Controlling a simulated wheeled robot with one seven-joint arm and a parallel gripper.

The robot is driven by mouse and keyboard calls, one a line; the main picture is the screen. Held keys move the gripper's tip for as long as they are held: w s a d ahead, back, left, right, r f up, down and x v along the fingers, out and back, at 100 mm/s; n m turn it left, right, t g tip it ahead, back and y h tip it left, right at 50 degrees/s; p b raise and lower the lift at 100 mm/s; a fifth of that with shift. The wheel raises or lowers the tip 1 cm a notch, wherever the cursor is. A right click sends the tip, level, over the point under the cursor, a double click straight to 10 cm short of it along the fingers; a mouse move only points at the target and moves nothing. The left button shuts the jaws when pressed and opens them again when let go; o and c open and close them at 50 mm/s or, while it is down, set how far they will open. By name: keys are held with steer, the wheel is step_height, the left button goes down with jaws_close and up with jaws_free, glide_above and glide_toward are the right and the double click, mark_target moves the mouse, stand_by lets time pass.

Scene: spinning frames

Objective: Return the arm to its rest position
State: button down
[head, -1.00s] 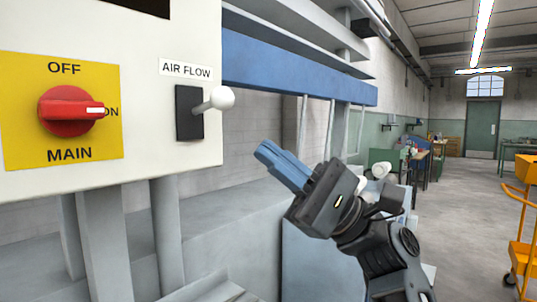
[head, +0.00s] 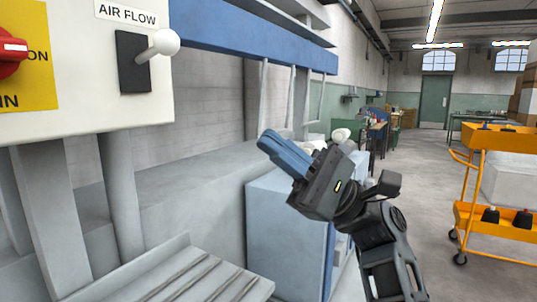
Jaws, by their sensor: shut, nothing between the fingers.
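My gripper (head: 266,142) is in the middle of the head view, with its blue fingers pointing up and to the left. The fingers are together with nothing between them. My dark arm (head: 385,245) comes up from the bottom edge, bent, and the gripper is clear of the panel. The cream control panel (head: 95,108) is at the upper left. Its AIR FLOW lever (head: 158,47) has a white knob sticking out to the right. The red MAIN switch (head: 10,52) is cut off by the left edge.
A blue-grey cabinet (head: 270,225) stands behind my gripper. A grey slatted tray (head: 190,280) is at the lower left. A yellow trolley (head: 490,140) with dark bottles stands at the right. Open floor (head: 425,165) runs back to a green door (head: 434,103).

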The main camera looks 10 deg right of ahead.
steer(key=s+d+f+m+t+h, duration=0.15)
steer(key=f+m+t+h, duration=0.4)
steer(key=f, duration=0.85)
steer(key=s+d+f+m+t+h, duration=0.1)
steer(key=s+f+m+t+h, duration=0.15)
steer(key=f+t+h, duration=0.85)
steer(key=s+d+f+g, duration=0.1)
steer(key=s+d+f, duration=0.15)
steer(key=f, duration=0.35)
steer(key=s+d+f+g, duration=0.1)
steer(key=s+f, duration=0.2)
steer(key=f, duration=0.3)
steer(key=s+d+f+n+h, duration=0.2)
steer(key=s+d+h, duration=0.15)
steer(key=s, duration=0.45)
steer(key=s+d+f+n+h, duration=0.2)
steer(key=s+d+f+h, duration=0.15)
steer(key=s, duration=0.35)
steer(key=s+d+r+n+h, duration=0.1)
steer(key=s+r+n, duration=0.3)
steer(key=s, duration=0.4)
steer(key=s+d+r+n+h, duration=0.1)
steer(key=s+r+n, duration=0.4)
steer(key=s, duration=0.3)
steer(key=shift+d+r+t, duration=0.15)
steer(key=shift+r+t, duration=0.2)
steer(key=shift+r, duration=0.1)
steer(key=shift+s, duration=0.1)
